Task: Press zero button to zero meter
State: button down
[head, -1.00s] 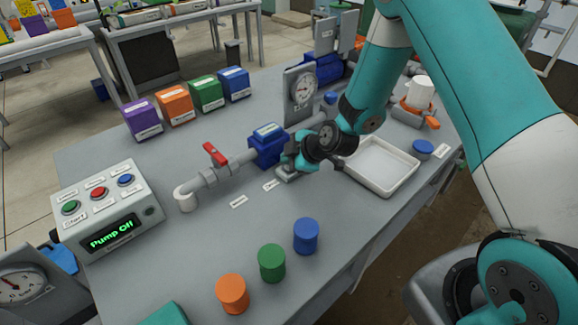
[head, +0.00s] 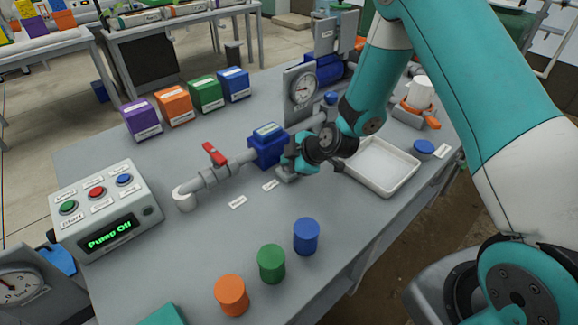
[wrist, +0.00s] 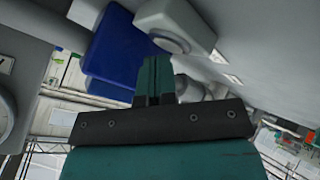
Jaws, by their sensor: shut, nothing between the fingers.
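The blue flow meter (head: 267,146) with a pale display on top sits in the grey pipe line on the bench. Its blue body (wrist: 125,52) fills the upper left of the wrist view. A small grey block (head: 287,175) stands just in front of the meter, partly hidden by my gripper. In the wrist view this pale block (wrist: 178,18) carries a round grey button (wrist: 169,43). My gripper (head: 289,164) is shut and empty, beside the meter and close above the block. Its fingertips (wrist: 152,62) appear just short of the button in the wrist view; contact cannot be told.
A red-handled valve (head: 214,154) is left of the meter, and a dial gauge (head: 302,88) stands behind. A white tray (head: 382,165) lies to the right. The control box (head: 108,212) reads "Pump Off". Coloured cylinders (head: 271,263) stand at the front.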

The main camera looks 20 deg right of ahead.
jog(key=shift+r, duration=0.1)
jog(key=shift+r+p, duration=0.35)
jog(key=shift+r, duration=0.3)
jog(key=shift+r+p, duration=1.4)
jog(key=shift+r, duration=1.15)
